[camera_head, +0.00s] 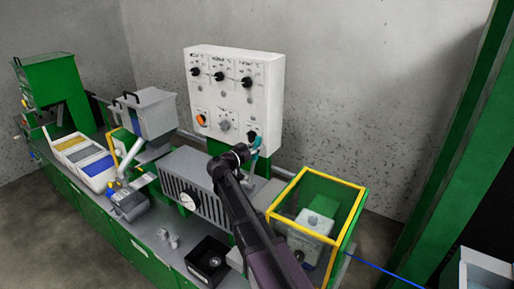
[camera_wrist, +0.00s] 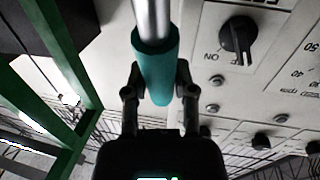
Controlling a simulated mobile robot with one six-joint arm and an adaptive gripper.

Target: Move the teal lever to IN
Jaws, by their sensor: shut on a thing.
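The teal lever (camera_wrist: 155,68) has a teal grip on a bare metal rod and fills the upper middle of the wrist view. My gripper (camera_wrist: 160,92) is shut on the teal grip, with one finger on each side of it. In the head view the lever (camera_head: 256,143) is a small teal piece beside the lower right of the white control panel (camera_head: 236,75), and my gripper (camera_head: 248,150) is at it, partly hidden by my arm. No IN mark by the lever can be read in either view.
The panel carries several black knobs, one (camera_wrist: 238,38) close to the right of the lever, and an orange knob (camera_head: 201,120). A yellow-edged green guard box (camera_head: 345,183) stands to the right of my arm. A grey vented housing (camera_head: 185,182) lies to the left.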

